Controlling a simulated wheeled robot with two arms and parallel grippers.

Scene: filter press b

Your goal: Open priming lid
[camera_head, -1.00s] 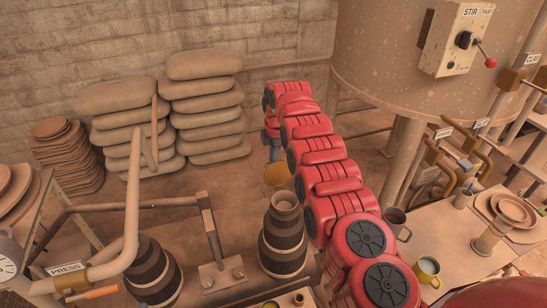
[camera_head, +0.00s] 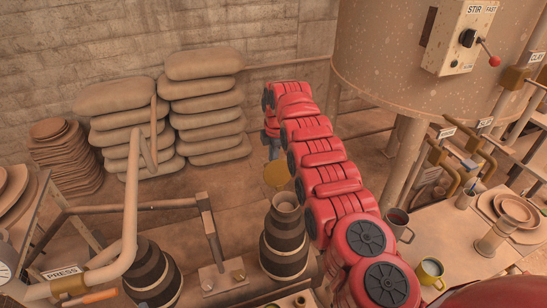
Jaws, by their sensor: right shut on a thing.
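An ochre round disc (camera_head: 277,175), which looks like the priming lid, stands tilted up behind the open neck (camera_head: 285,201) of a dark banded pump body (camera_head: 285,243). My right gripper (camera_head: 273,153) is at the far end of my red arm, just above the disc's upper edge. It is small in the picture; it appears shut on the lid at that edge. The fingertips are hard to make out. My left gripper is not in view.
A second banded body (camera_head: 153,275) stands at the left behind the pipe with the PRESS label (camera_head: 63,272). A metal lever (camera_head: 211,232) stands between the two. Mugs (camera_head: 430,270) and bowls (camera_head: 512,208) are on the right table. Stacked sacks (camera_head: 207,105) line the wall.

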